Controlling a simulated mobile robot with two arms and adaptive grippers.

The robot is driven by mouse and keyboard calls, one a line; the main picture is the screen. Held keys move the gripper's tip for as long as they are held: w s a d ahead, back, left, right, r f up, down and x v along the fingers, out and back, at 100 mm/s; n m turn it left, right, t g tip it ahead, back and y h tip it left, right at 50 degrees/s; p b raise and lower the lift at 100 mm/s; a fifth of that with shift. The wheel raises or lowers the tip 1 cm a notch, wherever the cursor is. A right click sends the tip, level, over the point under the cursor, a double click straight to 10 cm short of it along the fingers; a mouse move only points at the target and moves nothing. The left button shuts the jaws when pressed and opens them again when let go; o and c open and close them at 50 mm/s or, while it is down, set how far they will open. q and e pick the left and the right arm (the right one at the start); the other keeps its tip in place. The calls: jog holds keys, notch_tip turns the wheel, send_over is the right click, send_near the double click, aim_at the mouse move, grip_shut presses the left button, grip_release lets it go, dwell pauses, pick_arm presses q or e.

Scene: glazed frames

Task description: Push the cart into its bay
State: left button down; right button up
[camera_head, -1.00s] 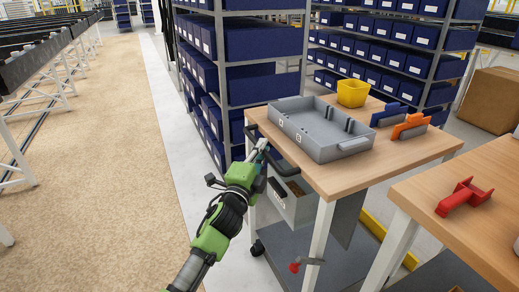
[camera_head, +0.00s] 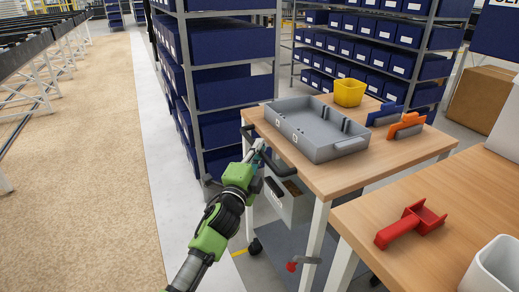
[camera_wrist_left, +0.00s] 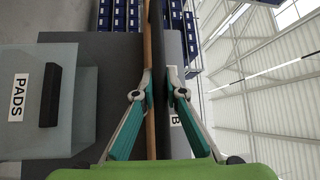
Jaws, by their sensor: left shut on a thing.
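The cart (camera_head: 370,170) has a wooden top, white legs, a grey lower shelf and casters. Its dark handle (camera_head: 283,170) is at the near left end of the top. My left gripper (camera_head: 258,150) is at that handle, shut on it. In the left wrist view the teal fingers (camera_wrist_left: 157,95) stand either side of a dark bar, with the wooden edge behind. A grey drawer (camera_head: 288,198) hangs under the top; in the left wrist view its front (camera_wrist_left: 65,100) reads "PADS". A red-ended pedal or lever (camera_head: 292,266) shows low on the cart. My right gripper is out of view.
On the cart are a grey tray (camera_head: 315,128), a yellow bin (camera_head: 349,92), and blue (camera_head: 385,115) and orange (camera_head: 408,126) holders. A wooden bench (camera_head: 450,205) with a red scoop (camera_head: 412,224) stands close at right. Shelving (camera_head: 222,80) stands behind left. The left floor is clear.

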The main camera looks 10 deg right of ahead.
pick_arm(q)
jog(key=shift+d, duration=0.15)
jog(key=c, duration=2.2)
grip_release()
jog(key=shift+o, duration=0.8)
jog(key=shift+d, duration=0.2)
jog(key=shift+a, duration=0.25)
jog(key=shift+s+a+f, duration=0.1)
jog(key=shift+s, duration=0.1)
jog(key=v, duration=1.1)
jog(key=shift+s, duration=0.2)
